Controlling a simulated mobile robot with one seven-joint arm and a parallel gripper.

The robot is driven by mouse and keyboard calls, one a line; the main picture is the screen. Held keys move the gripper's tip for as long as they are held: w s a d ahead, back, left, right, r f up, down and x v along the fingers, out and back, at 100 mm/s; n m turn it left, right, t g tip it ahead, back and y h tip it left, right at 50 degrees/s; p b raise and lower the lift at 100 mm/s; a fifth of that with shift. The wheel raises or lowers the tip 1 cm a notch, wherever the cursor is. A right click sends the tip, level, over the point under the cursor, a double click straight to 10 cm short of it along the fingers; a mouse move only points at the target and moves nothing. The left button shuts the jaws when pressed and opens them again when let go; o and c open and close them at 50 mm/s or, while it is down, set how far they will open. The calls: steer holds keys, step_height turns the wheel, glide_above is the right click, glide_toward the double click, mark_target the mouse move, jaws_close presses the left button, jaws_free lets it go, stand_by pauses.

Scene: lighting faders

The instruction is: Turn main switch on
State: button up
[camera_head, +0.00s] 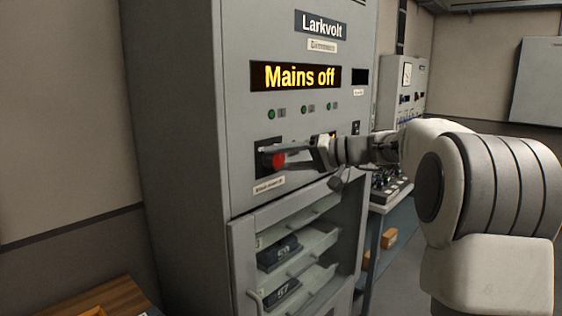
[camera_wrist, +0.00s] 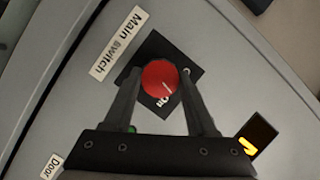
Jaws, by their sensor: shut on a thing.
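The main switch is a red round knob (camera_head: 279,160) on a black plate (camera_wrist: 147,103) on the grey cabinet front. In the wrist view the knob (camera_wrist: 160,79) sits between the two fingers of my gripper (camera_wrist: 159,72), which is shut on it. A short pale line on the knob slants near its lower right. "On" is printed on the plate just below the knob. The "Main switch" label (camera_wrist: 119,44) is beside the plate. In the head view my gripper (camera_head: 289,157) reaches the knob from the right. The display (camera_head: 296,76) reads "Mains off".
Several small green lights (camera_head: 271,114) sit in a row above the switch. Below is an open bay with numbered modules (camera_head: 280,252) on pull-out trays. A small yellow-lit display (camera_wrist: 251,143) is beside the switch. A bench with controls (camera_head: 391,188) stands at right.

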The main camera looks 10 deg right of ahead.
steer(key=m+y, duration=0.1)
steer(key=m, duration=0.1)
steer(key=m+y, duration=0.1)
steer(key=m, duration=0.2)
steer(key=shift+d+f+t, duration=0.1)
steer(key=shift+f+t, duration=0.05)
steer(key=shift+t, duration=0.15)
steer(key=shift+m, duration=0.4)
steer(key=o, duration=1.4)
steer(key=shift+c, duration=0.2)
steer(key=v, duration=1.7)
steer(key=shift+d+f, duration=0.25)
steer(key=shift+f, duration=0.05)
steer(key=shift+y, duration=0.3)
